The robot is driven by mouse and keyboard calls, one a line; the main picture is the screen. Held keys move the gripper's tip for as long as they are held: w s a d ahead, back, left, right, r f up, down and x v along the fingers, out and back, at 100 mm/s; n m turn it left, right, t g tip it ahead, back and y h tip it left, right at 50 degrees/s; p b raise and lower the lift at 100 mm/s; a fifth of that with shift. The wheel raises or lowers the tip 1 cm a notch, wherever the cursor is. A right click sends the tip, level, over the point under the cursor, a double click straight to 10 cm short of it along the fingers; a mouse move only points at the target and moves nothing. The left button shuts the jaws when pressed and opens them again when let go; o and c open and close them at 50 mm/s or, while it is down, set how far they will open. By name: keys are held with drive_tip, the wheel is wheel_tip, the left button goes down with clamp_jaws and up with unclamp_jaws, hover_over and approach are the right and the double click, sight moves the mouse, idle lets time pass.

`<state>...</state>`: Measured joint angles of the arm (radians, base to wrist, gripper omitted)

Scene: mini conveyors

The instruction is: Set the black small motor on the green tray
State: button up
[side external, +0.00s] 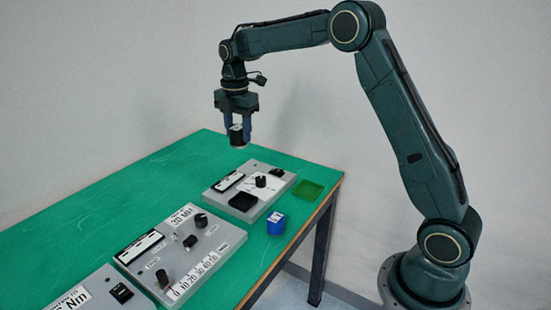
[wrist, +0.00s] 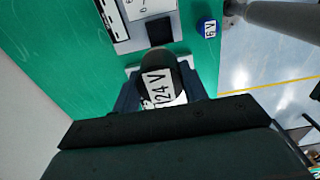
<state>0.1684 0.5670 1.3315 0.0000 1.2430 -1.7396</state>
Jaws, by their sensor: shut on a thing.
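My gripper (side external: 241,132) is shut on the black small motor (side external: 236,134) and holds it in the air above the far part of the table. In the wrist view the motor (wrist: 155,64) sits between the fingers, with a white label reading "24 V" facing the camera. The green tray (side external: 308,190) is small and shallow. It lies on the table near the right edge, below and to the right of my gripper, and looks empty. I cannot make out the tray in the wrist view.
A blue motor (side external: 276,223) labelled "6 V" in the wrist view (wrist: 208,28) stands near the table's front edge. A grey panel (side external: 221,184) with a black square pad (side external: 243,201) lies beside the tray. Two more grey panels lie nearer the camera. The far left tabletop is clear.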

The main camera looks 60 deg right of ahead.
drive_tip(key=shift+d, duration=0.15)
drive_tip(key=s+d+f, duration=0.1)
drive_tip(key=s+d, duration=0.3)
drive_tip(key=d, duration=0.5)
hover_over(308, 191)
drive_tip(key=f, duration=0.2)
wheel_tip(308, 191, down, 16)
drive_tip(key=shift+r, duration=0.25)
drive_tip(key=shift+f, duration=0.1)
drive_tip(key=shift+f, duration=2)
drive_tip(key=shift+f, duration=0.1)
drive_tip(key=o, duration=1.2)
drive_tip(key=shift+c, duration=0.2)
